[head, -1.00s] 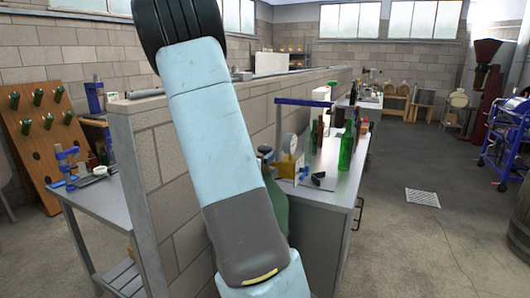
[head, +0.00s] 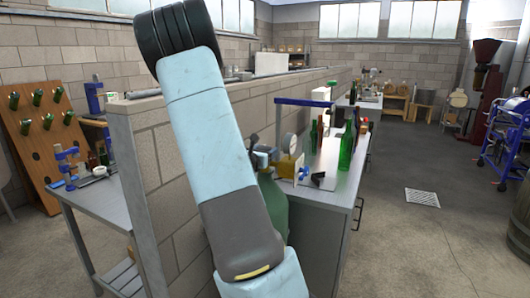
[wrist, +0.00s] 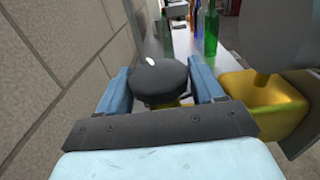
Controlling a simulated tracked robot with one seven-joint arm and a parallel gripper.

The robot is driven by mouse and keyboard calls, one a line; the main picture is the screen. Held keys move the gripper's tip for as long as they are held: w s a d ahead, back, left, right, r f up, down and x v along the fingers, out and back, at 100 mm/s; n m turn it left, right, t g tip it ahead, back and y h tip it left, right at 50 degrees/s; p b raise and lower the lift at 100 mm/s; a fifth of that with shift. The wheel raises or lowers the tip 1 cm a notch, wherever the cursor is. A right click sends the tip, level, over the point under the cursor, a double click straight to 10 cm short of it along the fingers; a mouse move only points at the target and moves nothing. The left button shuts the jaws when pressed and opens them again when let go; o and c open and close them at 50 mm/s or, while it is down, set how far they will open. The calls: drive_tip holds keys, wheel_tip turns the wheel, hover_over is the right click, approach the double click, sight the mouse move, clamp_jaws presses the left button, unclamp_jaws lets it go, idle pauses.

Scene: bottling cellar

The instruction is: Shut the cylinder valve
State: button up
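The gas cylinder (head: 272,205) is green and stands upright by the end of the steel bench, partly behind my arm. A brass regulator (head: 288,168) with a round gauge (head: 289,142) sits at its top. In the wrist view the black round valve handwheel (wrist: 160,82) lies between the two blue fingers of my gripper (wrist: 161,88). The fingers flank it closely on both sides; whether they press on it I cannot tell. The brass body (wrist: 262,100) is just right of the right finger. In the head view my arm hides most of the gripper.
A block wall (head: 155,190) runs close along the left of the cylinder. The steel bench (head: 335,195) at right holds green bottles (head: 346,150) and a blue-topped frame. The floor right of it is open, with a drain grate (head: 422,197).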

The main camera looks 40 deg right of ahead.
drive_tip(key=c, duration=0.4)
drive_tip(key=shift+w+a+m+g, duration=0.1)
drive_tip(key=shift+m+g, duration=0.3)
drive_tip(key=shift+g, duration=0.2)
drive_tip(key=shift+m+g+h, duration=0.4)
drive_tip(key=shift+m+g, duration=0.1)
drive_tip(key=shift+g, duration=0.2)
drive_tip(key=m+g, duration=0.2)
drive_tip(key=g, duration=0.1)
drive_tip(key=m+g, duration=0.2)
drive_tip(key=g, duration=0.2)
drive_tip(key=shift+w+m, duration=0.1)
drive_tip(key=shift+m, duration=0.2)
drive_tip(key=m+g+y, duration=0.1)
drive_tip(key=m+g, duration=0.2)
drive_tip(key=g, duration=0.2)
drive_tip(key=shift+m+g+y, duration=1.6)
drive_tip(key=shift+m+g, duration=0.3)
drive_tip(key=shift+g, duration=0.7)
